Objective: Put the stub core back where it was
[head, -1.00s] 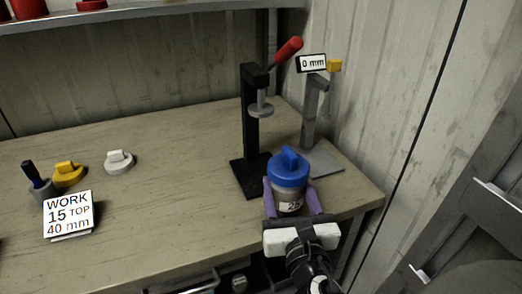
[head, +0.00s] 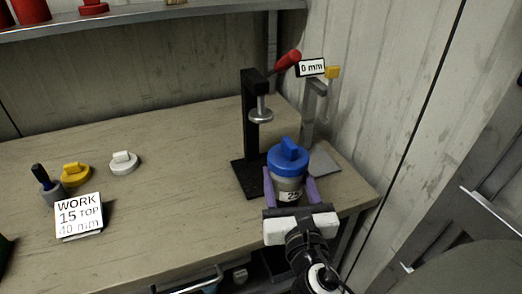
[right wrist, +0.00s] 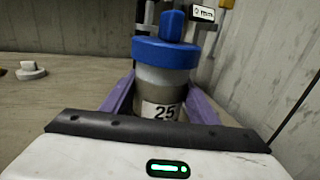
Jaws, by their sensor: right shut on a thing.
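The core in hand is a grey cylinder (head: 287,185) with a blue handled cap (head: 288,160) and a white label. The label reads 25 in the right wrist view (right wrist: 164,111). My right gripper (head: 290,187) is shut on this core, its purple fingers on either side, and the core is upright. It is in front of the grey stand with the 0 mm display (head: 311,68) and right of the black press (head: 250,130). Whether its bottom touches the bench is hidden. I cannot tell whether it is the stub core. My left gripper is not in view.
The bench (head: 170,170) is clear in the middle. A shelf (head: 140,17) runs above; walls close the right side.

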